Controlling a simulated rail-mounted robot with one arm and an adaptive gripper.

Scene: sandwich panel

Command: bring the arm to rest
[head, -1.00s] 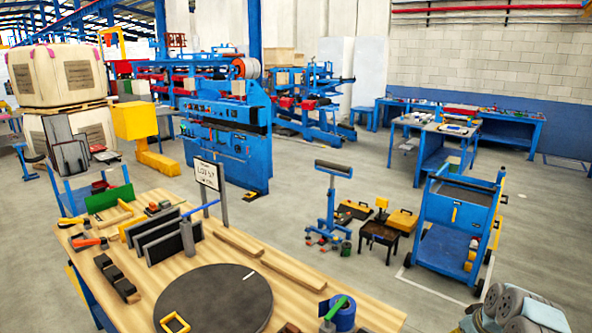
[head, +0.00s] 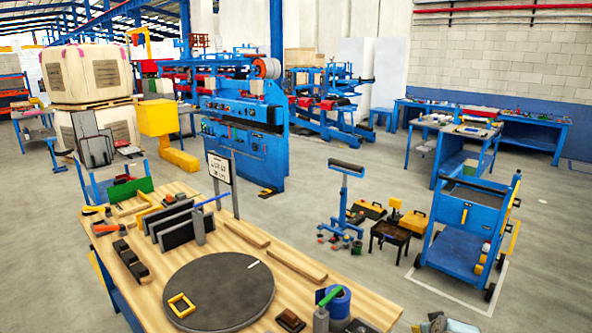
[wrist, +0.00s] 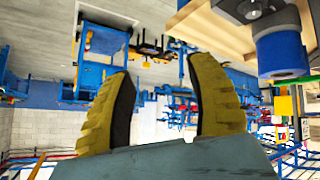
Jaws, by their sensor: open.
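My gripper (wrist: 162,70) shows in the wrist view as two yellow, ridged fingers with dark inner pads. They stand well apart, with nothing between them. The wrist picture is upside down: the workbench edge (wrist: 212,28) hangs at the top right, with the blue roll (wrist: 282,52) to the right of the fingers. The fingers appear clear of both.
The wooden bench (head: 245,248) carries a dark round plate (head: 220,285), upright dark panels (head: 172,225), a sign (head: 220,168) and a blue roll (head: 338,302). A blue cart (head: 470,225), a roller stand (head: 343,195) and a toolbox (head: 413,222) stand beyond. Open floor lies between.

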